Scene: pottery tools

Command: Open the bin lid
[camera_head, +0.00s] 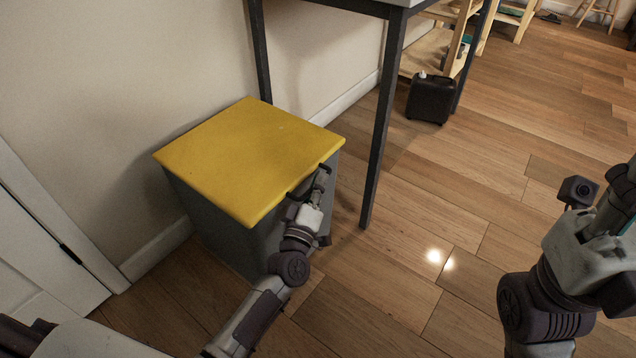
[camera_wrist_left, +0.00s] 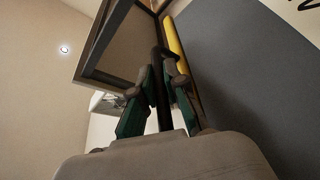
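The bin (camera_head: 205,215) is a grey box with a flat yellow lid (camera_head: 240,155), standing against the wall at the left of the head view. The lid lies level and closed on it. A black handle (camera_head: 293,194) sits at the lid's front edge. My left gripper (camera_head: 319,180) is at this edge. In the left wrist view its two green-padded fingers (camera_wrist_left: 160,85) close in on both sides of the black handle bar (camera_wrist_left: 161,110), and the yellow lid edge (camera_wrist_left: 174,38) shows just beyond. My right gripper (camera_head: 622,205) is at the right edge of the head view, partly cut off, away from the bin.
A table with dark legs (camera_head: 381,120) stands right behind the bin, one leg close to its right side. A black case (camera_head: 431,98) is on the floor beyond. A white door (camera_head: 40,250) is at the left. The wooden floor on the right is clear.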

